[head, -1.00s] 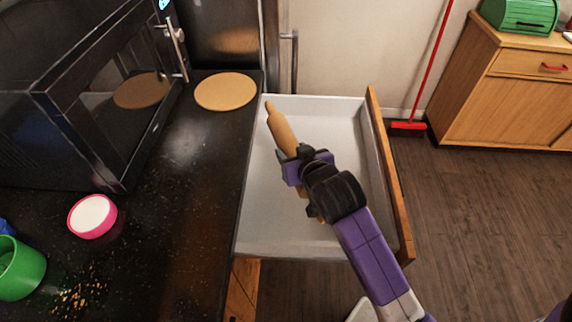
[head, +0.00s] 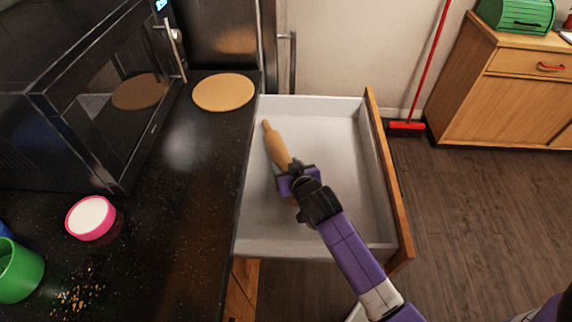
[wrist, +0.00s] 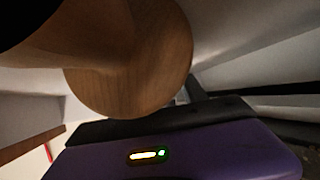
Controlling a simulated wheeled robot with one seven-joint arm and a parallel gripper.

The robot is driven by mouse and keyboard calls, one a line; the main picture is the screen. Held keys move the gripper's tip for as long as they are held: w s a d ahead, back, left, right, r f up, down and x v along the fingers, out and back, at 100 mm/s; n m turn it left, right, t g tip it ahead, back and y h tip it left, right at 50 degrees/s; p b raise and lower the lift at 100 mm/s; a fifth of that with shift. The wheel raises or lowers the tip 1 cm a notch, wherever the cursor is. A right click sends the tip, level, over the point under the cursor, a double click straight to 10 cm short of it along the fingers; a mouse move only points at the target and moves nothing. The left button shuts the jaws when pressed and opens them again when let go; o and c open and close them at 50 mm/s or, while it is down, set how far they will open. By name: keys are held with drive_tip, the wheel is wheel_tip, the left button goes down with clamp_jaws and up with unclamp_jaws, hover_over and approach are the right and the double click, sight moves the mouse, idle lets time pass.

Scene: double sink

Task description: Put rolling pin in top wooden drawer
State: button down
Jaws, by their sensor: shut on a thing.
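The wooden rolling pin (head: 277,148) is in my gripper (head: 292,178), which is shut on it towards its near end. The pin lies within the outline of the open top wooden drawer (head: 330,244), near its left side, with its far handle pointing to the back left. The drawer is white inside with a wooden front and holds nothing else that I can see. In the wrist view the pin's wooden body (wrist: 135,75) fills the upper left, close to the purple gripper housing. I cannot tell if the pin touches the drawer floor. My gripper hides its near end.
The black counter (head: 190,150) borders the drawer's left side. On it are a microwave (head: 80,100), a round wooden board (head: 223,92), a pink-rimmed bowl (head: 91,217) and a green cup (head: 18,270). A red broom (head: 407,125) stands by the back wall.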

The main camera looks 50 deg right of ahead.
drive_tip(key=shift+w, duration=0.1)
drive_tip(key=c, duration=0.6)
unclamp_jaws()
drive_tip(key=shift+f, duration=0.15)
drive_tip(key=shift+r, duration=0.25)
drive_tip(key=v, duration=0.7)
drive_tip(key=shift+s+a, duration=0.1)
drive_tip(key=shift+s, duration=0.2)
